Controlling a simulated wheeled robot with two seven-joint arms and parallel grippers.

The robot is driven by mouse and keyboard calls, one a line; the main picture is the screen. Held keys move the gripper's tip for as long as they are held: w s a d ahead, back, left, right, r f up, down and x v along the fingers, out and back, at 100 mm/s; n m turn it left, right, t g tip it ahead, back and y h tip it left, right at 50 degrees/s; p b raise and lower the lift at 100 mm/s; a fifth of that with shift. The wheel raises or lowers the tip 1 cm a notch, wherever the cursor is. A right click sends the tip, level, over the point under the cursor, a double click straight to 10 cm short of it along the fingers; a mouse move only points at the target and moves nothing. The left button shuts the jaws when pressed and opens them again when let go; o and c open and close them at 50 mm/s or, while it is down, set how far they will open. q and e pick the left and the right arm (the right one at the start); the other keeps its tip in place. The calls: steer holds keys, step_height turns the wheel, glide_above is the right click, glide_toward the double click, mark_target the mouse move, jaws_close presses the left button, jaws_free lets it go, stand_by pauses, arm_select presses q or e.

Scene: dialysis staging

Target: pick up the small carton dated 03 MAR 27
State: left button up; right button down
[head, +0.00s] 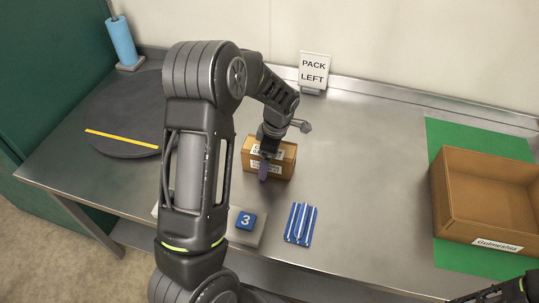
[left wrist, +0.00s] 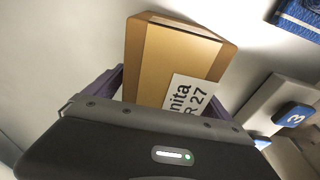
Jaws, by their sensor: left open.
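A small brown carton (head: 285,165) with white labels stands on the steel table near the middle in the head view. In the left wrist view the carton (left wrist: 170,60) shows a label ending in "nita" and "R 27"; the rest of the label is hidden. My left gripper (head: 266,165) is at the carton from above, its purple fingers open. In the left wrist view the fingers are on either side of the carton, partly hidden behind the gripper body. I cannot tell whether they touch it.
A larger open carton (head: 488,167) stands on a green mat (head: 440,135) at right. A blue striped packet (head: 300,224) and a block marked 3 (head: 245,221) lie in front. A "PACK LEFT" sign (head: 314,70) stands behind; a dark round mat (head: 110,110) lies at left.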

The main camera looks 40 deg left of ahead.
arm_select(q)
steer(key=shift+c, duration=0.5)
steer(key=c, duration=1.8)
steer(key=shift+r, duration=0.1)
step_height(320, 180, up, 10)
steer(key=shift+f+b, duration=0.1)
steer(key=shift+b, duration=0.8)
